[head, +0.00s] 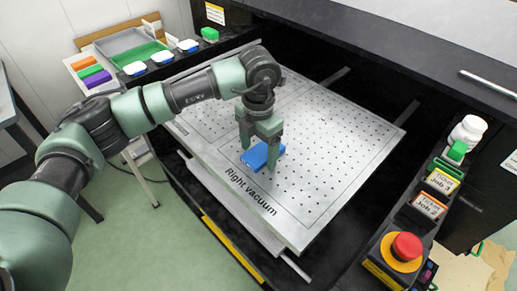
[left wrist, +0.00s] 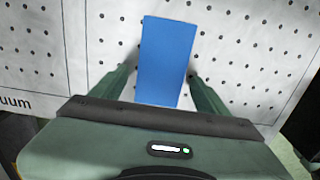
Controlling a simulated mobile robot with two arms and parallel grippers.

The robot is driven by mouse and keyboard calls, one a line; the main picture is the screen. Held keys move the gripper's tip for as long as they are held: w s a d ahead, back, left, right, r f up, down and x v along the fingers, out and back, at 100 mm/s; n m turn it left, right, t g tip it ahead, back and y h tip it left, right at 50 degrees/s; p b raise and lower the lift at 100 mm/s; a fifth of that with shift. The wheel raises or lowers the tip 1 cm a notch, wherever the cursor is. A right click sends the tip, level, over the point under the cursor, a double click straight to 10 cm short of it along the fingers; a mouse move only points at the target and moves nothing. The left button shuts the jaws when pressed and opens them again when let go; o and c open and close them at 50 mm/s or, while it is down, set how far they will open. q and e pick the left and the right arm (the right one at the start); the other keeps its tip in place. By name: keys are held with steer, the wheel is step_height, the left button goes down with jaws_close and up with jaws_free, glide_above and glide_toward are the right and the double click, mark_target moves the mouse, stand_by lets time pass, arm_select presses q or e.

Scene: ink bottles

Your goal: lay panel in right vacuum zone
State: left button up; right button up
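The blue panel (head: 262,156) is a small flat rectangle over the perforated plate (head: 335,140), in the outlined area beside the printed words "Right vacuum". My left gripper (head: 258,147) points down at the panel, one finger on each side. In the left wrist view the panel (left wrist: 166,60) lies between the fingertips of my left gripper (left wrist: 161,72), very near or touching both. I cannot tell whether the fingers press on it, or whether it lies flat on the plate. My right gripper is not in view.
A red stop button (head: 407,246), ticket holders (head: 430,204) and a white bottle (head: 467,132) stand along the right edge. A grey-green tray (head: 128,48) and colored blocks (head: 91,72) are at the upper left. Much of the plate is bare.

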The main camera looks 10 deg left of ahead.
mark_target(259, 154)
arm_select(q)
steer(key=shift+r, duration=0.5)
step_height(259, 154, up, 11)
steer(key=b, duration=0.1)
steer(key=shift+r+b, duration=0.15)
steer(key=shift+b, duration=0.15)
